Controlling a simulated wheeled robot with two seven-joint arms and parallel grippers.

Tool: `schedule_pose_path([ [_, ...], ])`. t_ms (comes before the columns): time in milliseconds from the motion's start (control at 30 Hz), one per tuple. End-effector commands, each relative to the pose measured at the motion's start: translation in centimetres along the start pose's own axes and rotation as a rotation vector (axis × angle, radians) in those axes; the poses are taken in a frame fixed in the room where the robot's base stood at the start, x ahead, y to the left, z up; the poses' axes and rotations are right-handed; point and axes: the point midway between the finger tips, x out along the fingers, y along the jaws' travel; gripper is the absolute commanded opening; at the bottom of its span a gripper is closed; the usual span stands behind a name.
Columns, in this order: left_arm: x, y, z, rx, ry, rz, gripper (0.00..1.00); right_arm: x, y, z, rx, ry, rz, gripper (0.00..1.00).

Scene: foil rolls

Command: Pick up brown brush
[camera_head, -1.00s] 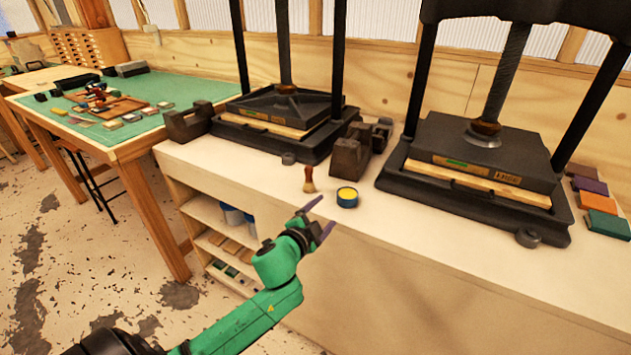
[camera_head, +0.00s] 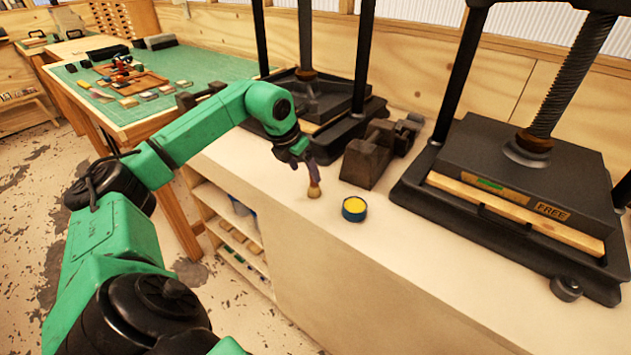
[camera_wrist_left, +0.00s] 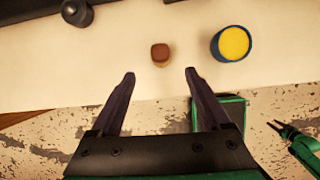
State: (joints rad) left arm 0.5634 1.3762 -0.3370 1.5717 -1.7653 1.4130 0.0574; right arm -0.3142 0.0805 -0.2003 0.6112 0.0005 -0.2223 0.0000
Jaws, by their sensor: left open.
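The brown brush (camera_head: 314,190) stands upright on the pale bench top, its pale bristles down. In the left wrist view its brown handle end (camera_wrist_left: 160,52) shows from above, just beyond the fingertips and centred between them. My left gripper (camera_head: 303,165) is open and empty at the upper part of the brush, and its fingers partly hide the handle in the head view. The open fingers also show in the left wrist view (camera_wrist_left: 159,75). A green and dark part at the right edge of the wrist view looks like my right gripper (camera_wrist_left: 298,138).
A blue tin with yellow contents (camera_head: 354,208) sits right of the brush; it also shows in the wrist view (camera_wrist_left: 233,43). A dark metal block (camera_head: 368,160) stands behind. Black presses (camera_head: 510,190) stand on the bench. The bench front right of the tin is clear.

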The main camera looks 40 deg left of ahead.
Motion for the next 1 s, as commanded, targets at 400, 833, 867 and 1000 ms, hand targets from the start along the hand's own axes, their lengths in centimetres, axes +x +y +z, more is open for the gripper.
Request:
schedule_pose_path([
  [400, 6.9, -0.4, 0.5, -0.002, 0.0, -0.008, 0.8, -3.2, 0.5, -2.2, -0.001, 0.034, 0.007, 0.5],
  [833, 8.1, -0.3, 0.3, 0.001, -0.002, -0.003, 0.23, -3.1, 0.3, -1.8, 0.0, 0.027, 0.003, 0.5],
  [867, 8.1, -0.3, 0.3, 0.001, -0.002, -0.003, 0.11, -3.1, 0.2, -1.8, 0.0, 0.026, 0.003, 0.5],
  [1000, 8.1, -0.3, 0.4, 0.001, -0.002, -0.004, 0.0, -3.1, 0.1, -1.7, 0.001, 0.024, 0.001, 0.5],
])
